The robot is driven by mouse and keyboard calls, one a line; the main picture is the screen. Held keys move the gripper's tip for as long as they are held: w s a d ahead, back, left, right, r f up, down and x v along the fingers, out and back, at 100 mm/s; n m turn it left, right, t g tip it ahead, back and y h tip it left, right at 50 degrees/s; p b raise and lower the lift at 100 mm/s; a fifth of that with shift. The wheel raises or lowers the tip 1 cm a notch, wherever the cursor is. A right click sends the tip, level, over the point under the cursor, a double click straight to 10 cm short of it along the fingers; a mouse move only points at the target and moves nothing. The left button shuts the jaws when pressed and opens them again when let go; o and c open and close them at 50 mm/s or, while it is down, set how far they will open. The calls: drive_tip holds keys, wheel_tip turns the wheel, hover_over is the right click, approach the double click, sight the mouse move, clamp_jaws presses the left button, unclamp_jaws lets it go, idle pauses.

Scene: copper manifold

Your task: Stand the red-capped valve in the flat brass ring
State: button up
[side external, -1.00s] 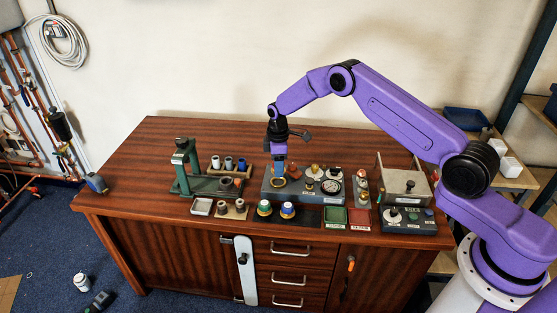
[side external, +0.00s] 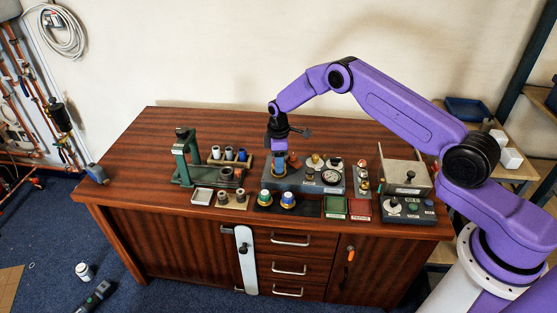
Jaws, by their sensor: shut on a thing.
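My gripper (side external: 278,153) points down over the left end of the grey panel block. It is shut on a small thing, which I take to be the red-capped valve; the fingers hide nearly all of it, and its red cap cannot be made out. The flat brass ring (side external: 279,171) lies on the panel directly under the fingertips and is partly covered. I cannot tell whether the held thing touches the ring or is inside it.
The grey panel (side external: 309,188) carries a reddish cone, knobs and a gauge (side external: 331,177) right of my gripper. Green-and-white (side external: 265,197) and blue-and-white (side external: 287,199) parts stand in front. A green stand (side external: 184,158) is to the left.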

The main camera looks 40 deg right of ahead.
drive_tip(key=shift+f, duration=0.1)
drive_tip(key=shift+f, duration=0.25)
drive_tip(key=shift+f, duration=0.6)
idle(1.3)
drive_tip(key=o, duration=0.8)
drive_tip(key=shift+r, duration=5.5)
